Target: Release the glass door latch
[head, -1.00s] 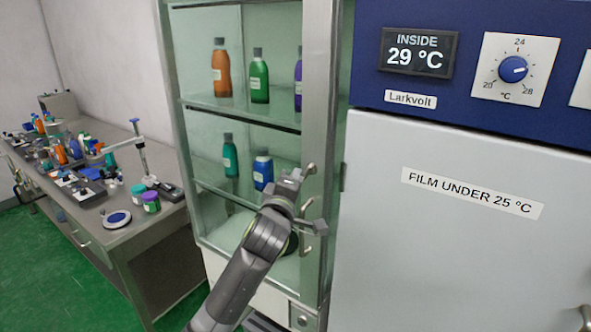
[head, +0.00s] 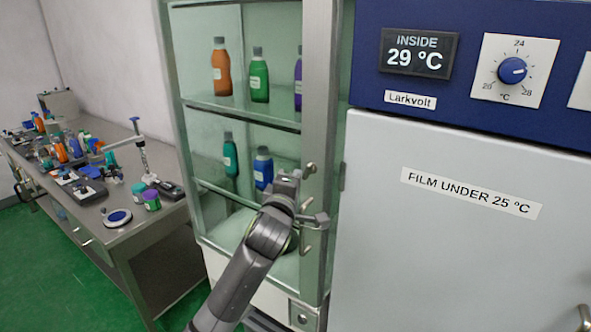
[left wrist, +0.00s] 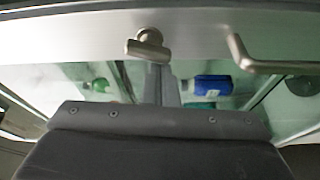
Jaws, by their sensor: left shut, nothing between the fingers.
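The glass door's metal frame (head: 320,110) runs down the right side of the cabinet. A small metal latch (head: 309,168) sits on this frame, with a bent bar handle (head: 306,243) below it. In the left wrist view the latch (left wrist: 148,46) is a round knob with a short lever lying roughly along the frame; the handle (left wrist: 270,66) is to its right. My left gripper (head: 297,176) is shut and empty, close to the latch. In the left wrist view its narrow fingers (left wrist: 160,84) point at the latch; I cannot tell whether they touch it. My right gripper is not in view.
Bottles, among them an orange one (head: 220,68) and a blue one (head: 263,168), stand on the cabinet shelves behind the glass. A white and blue incubator (head: 450,260) stands close at the right. A cluttered bench (head: 135,228) is at the left, with green floor before it.

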